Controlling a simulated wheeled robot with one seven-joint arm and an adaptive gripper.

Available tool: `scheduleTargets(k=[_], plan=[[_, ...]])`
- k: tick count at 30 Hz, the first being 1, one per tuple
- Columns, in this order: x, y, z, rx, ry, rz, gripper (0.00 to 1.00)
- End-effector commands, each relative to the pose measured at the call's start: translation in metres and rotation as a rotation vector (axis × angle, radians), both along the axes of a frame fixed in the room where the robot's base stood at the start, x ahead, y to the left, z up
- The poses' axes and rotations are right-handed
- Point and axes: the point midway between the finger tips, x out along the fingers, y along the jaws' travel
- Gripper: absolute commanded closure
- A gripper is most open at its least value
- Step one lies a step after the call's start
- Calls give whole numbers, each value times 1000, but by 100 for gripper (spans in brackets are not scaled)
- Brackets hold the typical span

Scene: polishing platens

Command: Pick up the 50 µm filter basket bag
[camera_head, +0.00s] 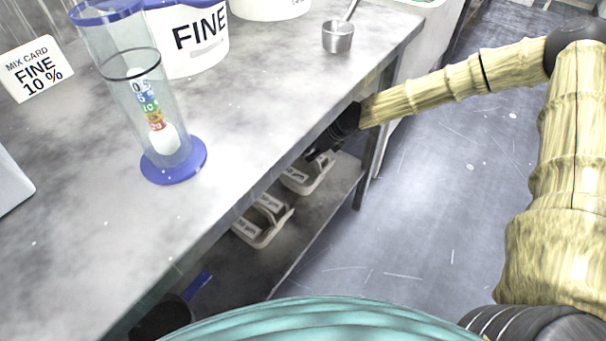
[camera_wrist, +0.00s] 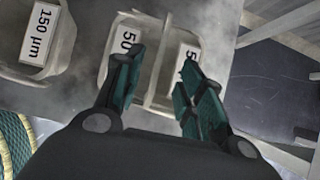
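The 50 µm filter basket bag (camera_head: 306,176) is a pale, open-topped basket with a white label, on the shelf under the bench. In the wrist view the same basket (camera_wrist: 112,62) shows two white labels, partly covered by my fingers, with a pale upright handle strip between them. My gripper (camera_wrist: 162,62) is open, its two dark green fingers apart on either side of that strip. I cannot tell whether they touch it. In the head view my gripper (camera_head: 320,153) is dark and partly hidden by the bench edge.
A similar basket labelled 150 µm (camera_wrist: 38,30) stands beside it, also on the shelf in the head view (camera_head: 262,240). The bench top (camera_head: 250,120) overhangs the shelf. A bench leg (camera_head: 372,165) stands right of the baskets. A blue-handled pan (camera_head: 165,315) lies lower left.

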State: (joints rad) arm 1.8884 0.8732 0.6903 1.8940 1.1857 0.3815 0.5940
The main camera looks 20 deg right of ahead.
Motion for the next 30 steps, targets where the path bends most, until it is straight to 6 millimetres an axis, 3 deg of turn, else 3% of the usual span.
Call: scheduleTargets(k=[15, 24, 30], plan=[[24, 23, -41, -1, 0, 3, 61], [26, 24, -43, -1, -1, 3, 61], [26, 24, -43, -1, 0, 3, 98]])
